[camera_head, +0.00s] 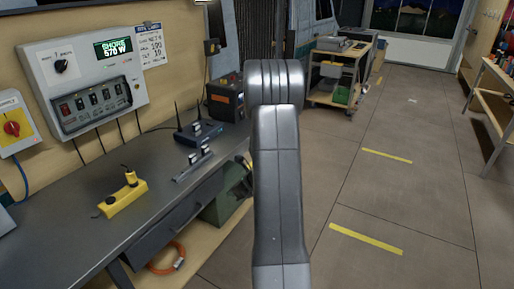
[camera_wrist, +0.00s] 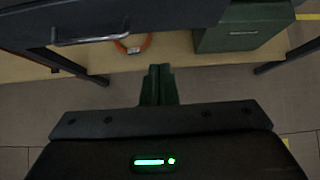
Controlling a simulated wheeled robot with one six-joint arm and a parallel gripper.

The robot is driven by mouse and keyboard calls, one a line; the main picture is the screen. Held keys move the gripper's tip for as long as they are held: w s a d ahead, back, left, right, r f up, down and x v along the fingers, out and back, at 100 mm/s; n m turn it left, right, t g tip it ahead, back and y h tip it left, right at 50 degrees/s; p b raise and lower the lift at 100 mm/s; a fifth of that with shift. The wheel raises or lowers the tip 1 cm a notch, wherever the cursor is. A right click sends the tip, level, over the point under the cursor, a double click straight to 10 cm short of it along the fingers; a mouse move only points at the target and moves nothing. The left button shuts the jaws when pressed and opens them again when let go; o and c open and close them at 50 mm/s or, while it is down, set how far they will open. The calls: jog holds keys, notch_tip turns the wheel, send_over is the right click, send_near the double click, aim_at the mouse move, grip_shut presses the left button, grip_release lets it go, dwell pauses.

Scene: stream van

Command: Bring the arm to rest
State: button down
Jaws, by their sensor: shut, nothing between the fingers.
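My arm (camera_head: 279,180) rises in the middle of the head view, in front of the floor and the right end of the bench. In the wrist view my gripper (camera_wrist: 158,70) is shut, its two dark green fingers together with nothing between them. The fingers point toward the bench's lower shelf (camera_wrist: 205,66) and appear apart from it. In the head view my gripper is not visible.
A dark bench (camera_head: 165,200) at left holds a yellow block (camera_head: 124,198) and a router (camera_head: 199,134). A control panel (camera_head: 88,85) hangs above. Below are an orange hose (camera_head: 168,262) and a green box (camera_head: 228,205).

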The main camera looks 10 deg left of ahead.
send_near(206, 198)
notch_tip(206, 198, down, 3)
jog(key=shift+w+a+f+p, duration=0.15)
jog(key=shift+w+a, duration=0.1)
jog(key=shift+a, duration=0.3)
jog(key=shift+w+a+f+p, duration=0.1)
jog(key=shift+w+a+f, duration=0.15)
jog(key=shift+a, duration=0.3)
jog(key=shift+w+a+f+p, duration=0.15)
jog(key=shift+w+a, duration=0.1)
jog(key=shift+a, duration=0.3)
jog(key=shift+d+r, duration=0.1)
jog(key=shift+r, duration=0.05)
